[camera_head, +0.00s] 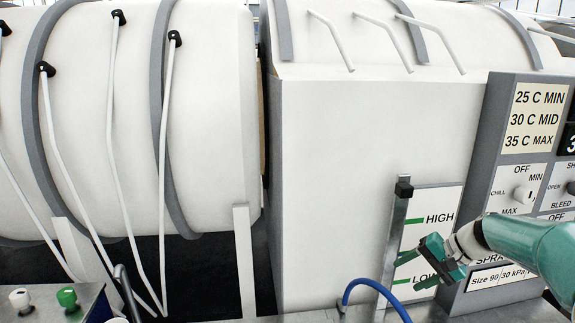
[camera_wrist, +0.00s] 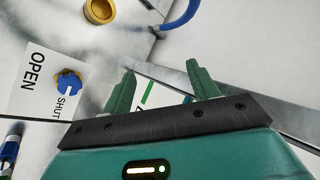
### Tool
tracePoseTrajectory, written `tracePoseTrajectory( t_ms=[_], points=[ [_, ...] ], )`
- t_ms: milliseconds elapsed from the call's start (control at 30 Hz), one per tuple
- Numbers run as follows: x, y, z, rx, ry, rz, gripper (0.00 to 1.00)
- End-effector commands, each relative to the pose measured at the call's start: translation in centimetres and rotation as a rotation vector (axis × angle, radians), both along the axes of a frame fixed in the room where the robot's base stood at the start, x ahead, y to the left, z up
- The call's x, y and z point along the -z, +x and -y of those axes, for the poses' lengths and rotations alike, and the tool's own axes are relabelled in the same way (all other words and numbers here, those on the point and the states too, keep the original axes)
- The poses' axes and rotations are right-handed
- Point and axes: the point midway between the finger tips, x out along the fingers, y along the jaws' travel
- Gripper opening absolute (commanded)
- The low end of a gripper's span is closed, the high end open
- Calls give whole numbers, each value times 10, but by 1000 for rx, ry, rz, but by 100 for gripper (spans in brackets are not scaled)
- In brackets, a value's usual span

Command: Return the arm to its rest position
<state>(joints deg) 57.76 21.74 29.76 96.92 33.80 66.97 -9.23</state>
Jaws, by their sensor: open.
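My gripper (camera_head: 425,262) is at the right in the head view, in front of the white HIGH/LOW plate (camera_head: 447,203) and just right of an upright metal bar (camera_head: 393,240) with a black top. My arm reaches in from the right edge. In the wrist view the two green fingers of my gripper (camera_wrist: 160,92) stand well apart, with nothing between them but the plate's green marks behind. My gripper holds nothing. Whether a finger touches the bar or plate cannot be told.
A control panel (camera_head: 520,150) with knobs and temperature labels stands at the right, close to my arm. A blue hose (camera_head: 362,283) loops below. The wrist view shows a blue OPEN/SHUT knob (camera_wrist: 68,82) and a brass ring (camera_wrist: 100,10). Large white drums (camera_head: 130,120) fill the left.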

Motion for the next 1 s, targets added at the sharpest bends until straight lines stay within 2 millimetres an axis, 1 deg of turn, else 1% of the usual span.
tracePoseTrajectory(
  t_ms=[33, 100, 167, 200, 300, 400, 500, 567, 700, 900, 1000],
  points=[
    [-4, -7, -22, -34, -62, -15, 59],
    [-8, -19, -46, -72, -142, -34, 59],
    [-12, -31, -64, -103, -210, -44, 59],
    [-15, -39, -76, -120, -253, -48, 59],
    [-22, -62, -101, -164, -358, -48, 59],
    [-30, -86, -122, -202, -457, -34, 59],
    [-38, -113, -140, -238, -545, -9, 59],
    [-42, -129, -149, -257, -595, 11, 59],
    [-49, -167, -166, -298, -692, 72, 59],
    [-50, -218, -180, -353, -790, 185, 59],
    [-47, -236, -183, -376, -816, 236, 59]
  ],
)
